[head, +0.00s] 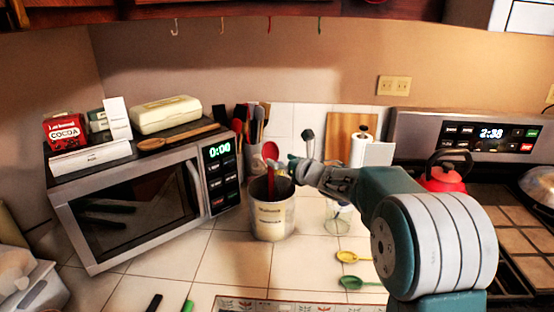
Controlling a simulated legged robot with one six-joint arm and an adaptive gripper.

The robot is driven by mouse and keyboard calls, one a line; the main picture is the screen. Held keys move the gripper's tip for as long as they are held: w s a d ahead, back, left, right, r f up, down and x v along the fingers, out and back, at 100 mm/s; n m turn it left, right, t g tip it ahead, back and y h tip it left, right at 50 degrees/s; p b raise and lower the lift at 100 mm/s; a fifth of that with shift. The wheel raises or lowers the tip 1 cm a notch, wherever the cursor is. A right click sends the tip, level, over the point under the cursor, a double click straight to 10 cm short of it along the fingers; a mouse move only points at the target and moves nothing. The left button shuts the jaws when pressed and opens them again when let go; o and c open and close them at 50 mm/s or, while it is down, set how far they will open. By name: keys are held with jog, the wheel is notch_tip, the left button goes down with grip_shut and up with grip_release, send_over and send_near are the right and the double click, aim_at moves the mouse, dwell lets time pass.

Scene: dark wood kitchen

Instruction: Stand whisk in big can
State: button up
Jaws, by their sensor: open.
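The big can (272,215) is a pale metal can with a label, upright on the tiled counter in the middle of the head view. A red spoon (270,153) stands in it, its bowl above the rim. My gripper (284,168) is open at the can's mouth, right beside the red spoon, and covers part of the rim. I cannot make out the whisk for certain. A thin utensil with a dark head (307,136) rises just behind my gripper; its lower end is hidden.
A microwave (130,205) stands left of the can, with a utensil holder behind. A glass jar (338,217) stands to the right, partly behind my arm. Yellow (347,257) and green (352,282) spoons lie in front. A red kettle (445,172) is on the stove.

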jog(key=v, duration=1)
jog(key=shift+s, duration=0.15)
jog(key=shift+d, duration=0.1)
jog(key=s+d+r+m+t+h, duration=0.15)
jog(key=s+d+m+h, duration=0.4)
jog(key=m, duration=0.55)
jog(key=s+d+r+m+h, duration=0.3)
jog(key=s+d+m+h, duration=0.25)
jog(key=m, duration=0.65)
jog(key=s+f+m+g, duration=0.4)
jog(key=s+m, duration=0.6)
jog(key=s, duration=0.2)
jog(key=s+f+m+g, duration=0.4)
jog(key=s+m, duration=0.6)
jog(key=s, duration=0.3)
jog(key=shift+s+a+f, duration=0.15)
jog(key=shift+a+f, duration=0.15)
jog(key=shift+f, duration=0.35)
